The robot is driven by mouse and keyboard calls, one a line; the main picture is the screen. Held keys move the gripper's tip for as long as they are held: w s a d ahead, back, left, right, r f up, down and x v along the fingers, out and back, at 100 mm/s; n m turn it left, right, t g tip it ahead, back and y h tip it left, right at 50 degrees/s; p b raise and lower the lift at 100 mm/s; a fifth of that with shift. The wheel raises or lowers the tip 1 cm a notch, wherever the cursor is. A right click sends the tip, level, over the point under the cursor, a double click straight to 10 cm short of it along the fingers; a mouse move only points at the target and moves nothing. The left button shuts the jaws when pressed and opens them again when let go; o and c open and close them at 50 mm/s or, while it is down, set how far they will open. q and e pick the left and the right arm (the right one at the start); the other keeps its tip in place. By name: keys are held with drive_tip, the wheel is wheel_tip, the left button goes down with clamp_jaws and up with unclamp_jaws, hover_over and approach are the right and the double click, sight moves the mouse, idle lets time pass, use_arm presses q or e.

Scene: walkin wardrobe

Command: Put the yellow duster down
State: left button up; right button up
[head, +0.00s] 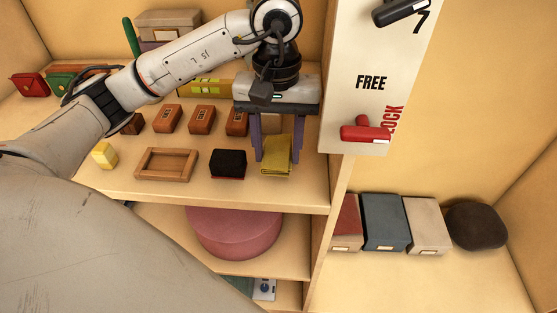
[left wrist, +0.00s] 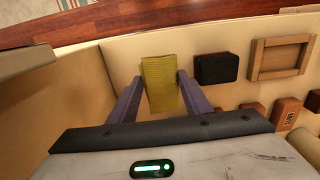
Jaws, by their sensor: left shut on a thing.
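The yellow duster (head: 276,158) is a folded yellow cloth at the right end of the wooden shelf (head: 225,197), beside the upright panel. My left gripper (head: 274,158) points down over it, with its purple fingers on either side of the cloth. In the left wrist view the duster (left wrist: 159,84) sits between the fingertips of my left gripper (left wrist: 158,82), and it is held. The duster is low, at about shelf level; whether its underside touches the shelf I cannot tell. My right gripper is not in view.
A black block (head: 228,164) stands just left of the duster, then an empty wooden tray (head: 166,164) and a yellow block (head: 104,155). Brown boxes (head: 201,119) stand behind. A white panel (head: 375,75) with a red handle (head: 366,133) rises close to the right.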

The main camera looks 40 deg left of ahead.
sight(277, 151)
use_arm(q)
wheel_tip(277, 151, down, 4)
drive_tip(key=shift+r, duration=0.15)
drive_tip(key=shift+f, duration=0.2)
drive_tip(key=o, duration=1.1)
drive_tip(key=shift+r, duration=0.1)
drive_tip(key=shift+o, duration=0.2)
